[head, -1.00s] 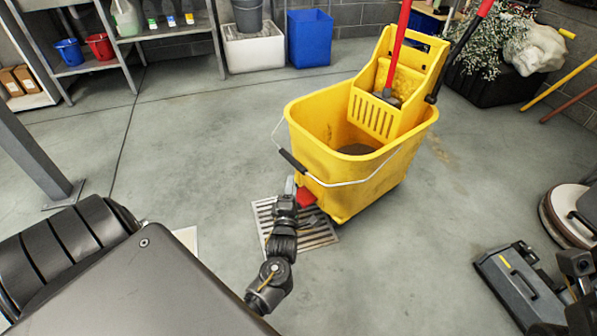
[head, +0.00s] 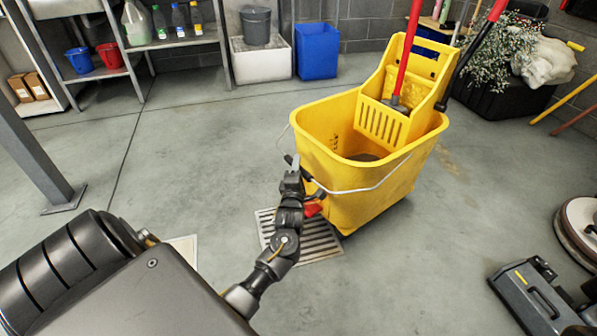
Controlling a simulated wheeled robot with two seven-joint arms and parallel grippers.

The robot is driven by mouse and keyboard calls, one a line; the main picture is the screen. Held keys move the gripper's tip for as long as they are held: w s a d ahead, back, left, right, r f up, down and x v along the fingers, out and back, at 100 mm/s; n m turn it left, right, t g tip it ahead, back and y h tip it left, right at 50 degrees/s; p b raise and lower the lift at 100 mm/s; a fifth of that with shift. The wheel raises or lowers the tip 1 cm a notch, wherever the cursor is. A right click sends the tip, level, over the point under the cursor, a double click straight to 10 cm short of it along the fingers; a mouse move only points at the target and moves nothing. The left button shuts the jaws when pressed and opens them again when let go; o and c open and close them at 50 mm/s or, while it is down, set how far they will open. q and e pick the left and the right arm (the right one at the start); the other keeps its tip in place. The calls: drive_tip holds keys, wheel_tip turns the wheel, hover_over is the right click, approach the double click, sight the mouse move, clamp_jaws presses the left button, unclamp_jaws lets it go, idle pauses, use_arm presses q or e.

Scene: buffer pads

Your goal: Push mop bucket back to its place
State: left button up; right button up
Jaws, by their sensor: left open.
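The yellow mop bucket (head: 365,195) stands upright on the floor right of centre, with its wringer (head: 385,122) and a red-handled mop (head: 410,45) in it. Its thin wire handle (head: 365,190) hangs across the near side. My left gripper (head: 291,166) is open at the bucket's near left corner, beside the handle's dark grip. I cannot tell whether it touches the bucket. A red part (head: 313,210) low on the bucket is partly hidden behind my left arm. My right gripper does not show clearly.
A floor grate (head: 318,245) lies at the bucket's near left. A metal shelf (head: 165,42), a white box (head: 262,62) and a blue bin (head: 317,50) line the back. A floor machine (head: 535,297) stands at lower right. The floor left of the bucket is clear.

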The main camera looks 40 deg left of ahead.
use_arm(q)
drive_tip(key=shift+w+a, duration=0.1)
drive_tip(key=shift+w, duration=0.05)
clamp_jaws()
idle(0.4)
